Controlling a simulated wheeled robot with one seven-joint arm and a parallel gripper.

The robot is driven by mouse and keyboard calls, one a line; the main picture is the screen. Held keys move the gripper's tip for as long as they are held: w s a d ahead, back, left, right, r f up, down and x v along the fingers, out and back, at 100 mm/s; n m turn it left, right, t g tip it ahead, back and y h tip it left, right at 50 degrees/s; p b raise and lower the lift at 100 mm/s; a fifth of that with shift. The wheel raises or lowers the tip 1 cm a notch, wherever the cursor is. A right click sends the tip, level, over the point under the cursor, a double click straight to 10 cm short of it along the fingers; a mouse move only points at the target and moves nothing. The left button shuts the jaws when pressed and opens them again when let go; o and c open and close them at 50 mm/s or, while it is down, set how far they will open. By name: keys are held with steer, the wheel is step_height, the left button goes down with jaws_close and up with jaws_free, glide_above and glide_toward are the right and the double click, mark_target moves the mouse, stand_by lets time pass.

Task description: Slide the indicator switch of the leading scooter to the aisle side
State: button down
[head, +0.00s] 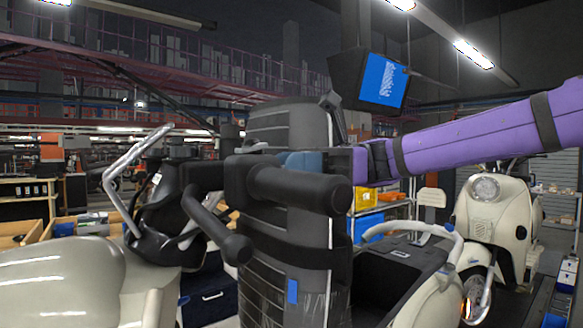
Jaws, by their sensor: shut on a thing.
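A cream scooter (60,280) stands close at the lower left. Its black handlebar area (168,205) and bent chrome tubing (122,180) rise beside the dark ribbed bulk of my arm in the middle. I take this near scooter for the leading one, but the view does not confirm it. The indicator switch cannot be made out. Dark arm parts cover much of the area right of the handlebar. My gripper's fingers do not show, so I cannot see what they touch.
Another cream scooter (486,222) with a round headlamp stands at the right, and part of a further cream body (432,306) shows in front of it. A blue screen (385,80) hangs above. Shelving with yellow and blue bins (368,200) stands behind. Wooden bins (75,222) lie at the left.

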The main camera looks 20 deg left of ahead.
steer(key=c, duration=1.1)
jaws_free()
steer(key=shift+s+d, duration=0.1)
steer(key=shift+d, duration=0.05)
steer(key=v, duration=1.1)
steer(key=shift+f, duration=0.1)
steer(key=s+d+f+t+h, duration=0.2)
steer(key=s+d+f+t, duration=0.3)
steer(key=d+f+t, duration=0.55)
steer(key=s+d+f+n+t+h, duration=0.2)
steer(key=s+d+t, duration=0.1)
steer(key=d, duration=0.7)
steer(key=s+d+f+n+t+h, duration=0.1)
steer(key=s+d+f+t+h, duration=0.1)
steer(key=d, duration=0.9)
steer(key=s+d+f+n+t+h, duration=0.2)
steer(key=s+d+t, duration=0.3)
steer(key=d, duration=0.6)
steer(key=shift+s+d+f+n+t, duration=0.25)
steer(key=shift+s+f+n, duration=0.05)
steer(key=shift+s+f, duration=0.55)
